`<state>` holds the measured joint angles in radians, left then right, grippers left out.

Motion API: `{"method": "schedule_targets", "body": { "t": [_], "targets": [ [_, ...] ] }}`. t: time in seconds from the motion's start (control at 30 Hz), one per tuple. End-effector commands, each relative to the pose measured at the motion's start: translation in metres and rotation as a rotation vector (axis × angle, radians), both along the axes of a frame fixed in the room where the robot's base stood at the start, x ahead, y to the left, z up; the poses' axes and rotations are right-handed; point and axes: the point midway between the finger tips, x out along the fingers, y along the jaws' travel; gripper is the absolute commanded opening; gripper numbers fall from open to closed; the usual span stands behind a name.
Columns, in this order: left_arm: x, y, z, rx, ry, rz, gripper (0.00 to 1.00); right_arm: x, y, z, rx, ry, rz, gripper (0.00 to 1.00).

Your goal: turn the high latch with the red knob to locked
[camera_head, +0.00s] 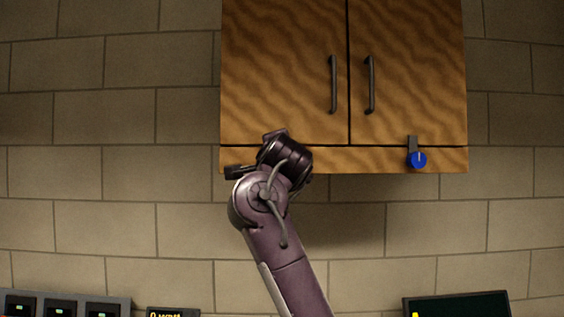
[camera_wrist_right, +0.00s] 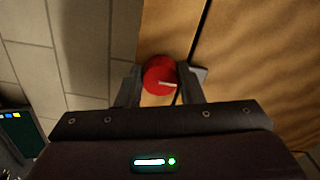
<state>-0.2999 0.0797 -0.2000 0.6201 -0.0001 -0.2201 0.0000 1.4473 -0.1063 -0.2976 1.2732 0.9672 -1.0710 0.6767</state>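In the right wrist view a round red knob (camera_wrist_right: 156,76) with a white mark sits between the two fingers of my right gripper (camera_wrist_right: 160,84). The mark points right, towards the door. A grey latch piece (camera_wrist_right: 199,74) shows beside the right finger, by the dark seam between the bottom rail and the door. The fingers flank the knob closely; whether they press on it I cannot tell. In the head view my right gripper (camera_head: 252,152) is at the cabinet's lower left corner and hides the red knob. My left gripper is not in view.
A wooden cabinet (camera_head: 283,70) with two handled doors hangs on a block wall. A blue knob (camera_head: 418,160) with its grey bar pointing up over the seam sits at its lower right. Panels (camera_head: 60,304) and a dark screen (camera_head: 457,305) stand below. The wall between is clear.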

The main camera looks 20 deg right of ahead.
Motion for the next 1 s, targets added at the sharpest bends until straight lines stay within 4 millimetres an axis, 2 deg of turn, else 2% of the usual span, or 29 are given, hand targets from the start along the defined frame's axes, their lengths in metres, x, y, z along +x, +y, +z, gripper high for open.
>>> {"method": "schedule_targets", "body": {
  "t": [0.03,0.13,0.17,0.47,0.57,0.83,1.0],
  "targets": [
    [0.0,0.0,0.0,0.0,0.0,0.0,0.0,0.0,0.0,0.0,0.001,0.001,0.0,0.41],
    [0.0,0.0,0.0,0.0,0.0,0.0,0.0,0.0,0.0,0.0,0.0,0.001,0.0,0.54],
    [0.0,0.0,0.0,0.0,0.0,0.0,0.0,0.0,0.0,0.0,0.0,0.001,0.0,0.55],
    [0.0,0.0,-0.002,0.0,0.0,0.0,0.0,-0.002,0.0,0.0,-0.002,-0.001,-0.001,0.55],
    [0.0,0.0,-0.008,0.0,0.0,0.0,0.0,-0.011,0.002,-0.002,-0.003,-0.002,-0.002,0.55],
    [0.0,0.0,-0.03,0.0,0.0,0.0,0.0,-0.053,0.015,-0.003,-0.001,-0.005,0.0,0.55],
    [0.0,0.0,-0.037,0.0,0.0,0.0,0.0,-0.068,0.018,-0.002,0.0,-0.001,-0.003,0.55]
  ]
}}
